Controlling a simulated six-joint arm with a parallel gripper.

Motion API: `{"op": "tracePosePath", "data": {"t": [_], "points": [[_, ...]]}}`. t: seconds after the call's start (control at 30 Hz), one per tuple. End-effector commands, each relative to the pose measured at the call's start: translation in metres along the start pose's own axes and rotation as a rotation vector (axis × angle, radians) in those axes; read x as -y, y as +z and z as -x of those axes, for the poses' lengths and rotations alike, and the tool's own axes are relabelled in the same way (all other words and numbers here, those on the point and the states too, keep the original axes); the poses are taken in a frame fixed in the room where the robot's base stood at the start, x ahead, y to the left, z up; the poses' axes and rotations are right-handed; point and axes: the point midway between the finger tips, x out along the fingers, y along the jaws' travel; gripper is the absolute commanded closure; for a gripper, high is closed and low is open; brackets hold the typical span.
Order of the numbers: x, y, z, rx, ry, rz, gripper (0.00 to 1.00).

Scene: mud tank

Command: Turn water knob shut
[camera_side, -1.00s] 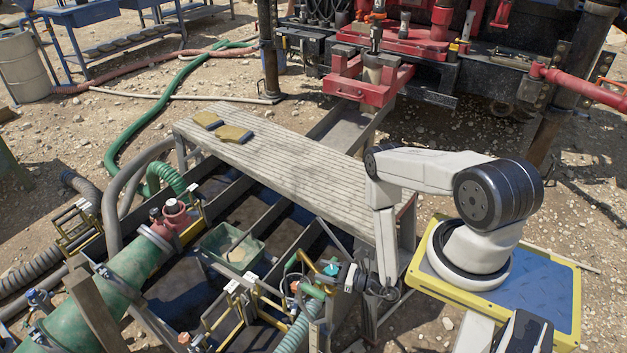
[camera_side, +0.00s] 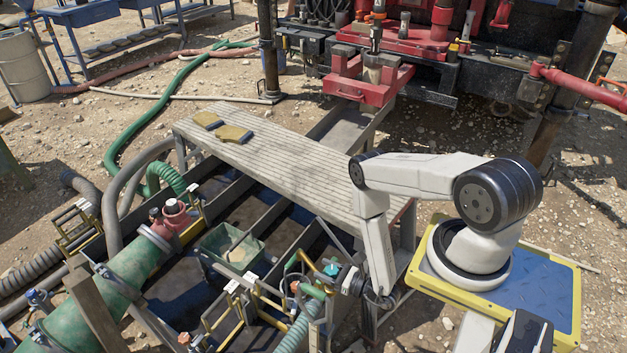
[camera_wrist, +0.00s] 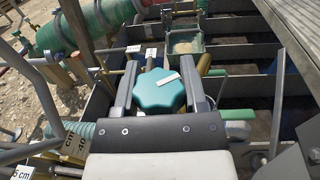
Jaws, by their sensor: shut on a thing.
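The water knob (camera_wrist: 160,91) is a teal, scalloped knob with a white mark on its top. In the wrist view it sits between the two fingers of my gripper (camera_wrist: 162,75), which are shut on its sides. In the side view the knob (camera_side: 331,268) is a small teal spot at the tank's near right corner. My gripper (camera_side: 338,275) reaches it from the right, low over the tank edge. The knob's stem and underside are hidden.
The mud tank has dark compartments with metal dividers. A slatted walkway (camera_side: 290,175) lies behind the knob, with two tan pads (camera_side: 234,134) on it. A green tray (camera_side: 230,249) hangs in the tank. Hoses and yellow-handled brackets crowd the left.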

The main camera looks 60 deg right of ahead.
Motion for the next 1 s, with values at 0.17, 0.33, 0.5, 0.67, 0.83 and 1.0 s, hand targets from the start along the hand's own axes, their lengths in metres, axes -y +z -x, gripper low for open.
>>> {"op": "tracePosePath", "data": {"t": [0.17,0.33,0.5,0.67,0.83,1.0], "points": [[0.0,0.0,-0.001,-0.001,0.002,0.0,0.1],[0.0,0.0,0.0,-0.001,0.002,0.0,0.1],[0.0,0.0,0.0,-0.001,0.001,0.0,0.1],[0.001,0.0,0.003,-0.002,0.0,0.0,0.1],[0.001,-0.001,0.011,-0.004,-0.001,-0.001,0.1],[0.001,-0.001,0.023,-0.004,-0.003,-0.002,0.1]]}}
